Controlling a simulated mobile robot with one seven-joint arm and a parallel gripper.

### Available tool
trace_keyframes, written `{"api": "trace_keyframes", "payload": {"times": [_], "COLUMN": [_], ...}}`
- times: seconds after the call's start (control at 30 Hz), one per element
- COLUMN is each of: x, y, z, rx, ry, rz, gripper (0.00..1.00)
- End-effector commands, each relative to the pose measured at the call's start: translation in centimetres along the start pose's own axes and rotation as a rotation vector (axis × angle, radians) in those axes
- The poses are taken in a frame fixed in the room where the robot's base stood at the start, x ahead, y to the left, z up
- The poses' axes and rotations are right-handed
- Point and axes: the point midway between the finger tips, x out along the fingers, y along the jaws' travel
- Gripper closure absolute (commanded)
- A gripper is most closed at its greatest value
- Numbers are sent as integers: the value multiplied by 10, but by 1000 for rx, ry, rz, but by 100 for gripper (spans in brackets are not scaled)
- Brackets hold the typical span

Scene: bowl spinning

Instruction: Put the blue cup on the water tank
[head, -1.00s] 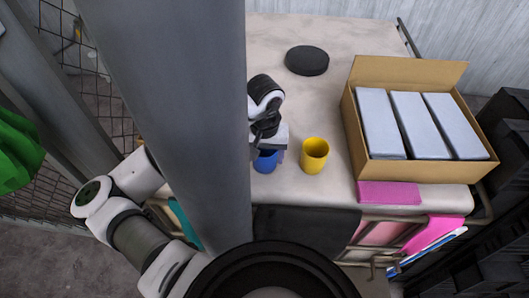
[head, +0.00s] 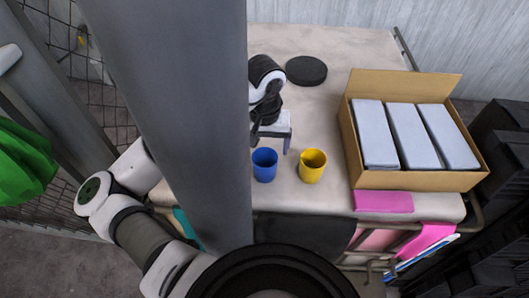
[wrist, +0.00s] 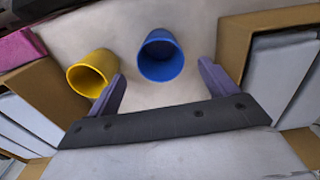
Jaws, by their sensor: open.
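The blue cup (head: 264,165) stands upright on the pale table, near its front edge. My gripper (head: 273,143) is open and empty, just behind and above the blue cup in the head view. In the wrist view the blue cup (wrist: 160,57) lies ahead, roughly between the two purple fingers (wrist: 160,72), and its opening faces the camera. A yellow cup (head: 312,166) stands close to the right of the blue cup; in the wrist view it is at the left (wrist: 90,74), close to one finger. I cannot make out a water tank.
A cardboard box (head: 420,180) with pale blocks stands on the table's right side. A black round disc (head: 306,70) lies farther back. A pink item (head: 383,202) lies at the front edge. My grey column hides the table's left part. The table (head: 330,110) is clear around the disc.

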Motion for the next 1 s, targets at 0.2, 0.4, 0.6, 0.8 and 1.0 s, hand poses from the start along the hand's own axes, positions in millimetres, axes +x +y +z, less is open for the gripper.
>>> {"api": "trace_keyframes", "payload": {"times": [0.2, 0.4, 0.6, 0.8, 1.0], "x": [-29, -36, -36, -36, -36], "y": [0, 0, 0, 0, 0], "z": [0, 0, 0, 0, 0], "rx": [1, 0, 0, 0, 0], "ry": [0, 0, -1, 0, -1], "rz": [0, 0, 0, 0, 0], "gripper": [15, 15, 15, 15, 15]}}
